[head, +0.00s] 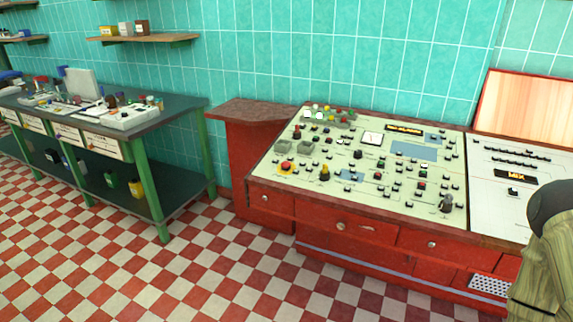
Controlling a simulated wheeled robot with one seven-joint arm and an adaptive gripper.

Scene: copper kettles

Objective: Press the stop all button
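A red control desk (345,224) with a pale sloping panel (262,176) full of small buttons and knobs stands in the middle and right of the head view. A red round button on a yellow base (286,167) sits near the panel's front left corner. Its lettering is too small to read, so I cannot tell for sure that it is the stop all button. Other small red buttons (422,186) show on the same panel. Nothing covers the red button on yellow. My gripper is not in view.
A green-legged workbench (170,116) with equipment stands at the left. A second panel marked MIX (516,175) adjoins on the right. An olive and dark shape (548,255), unclear to me, blocks the lower right corner. The checkered floor (200,275) before the desk is clear.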

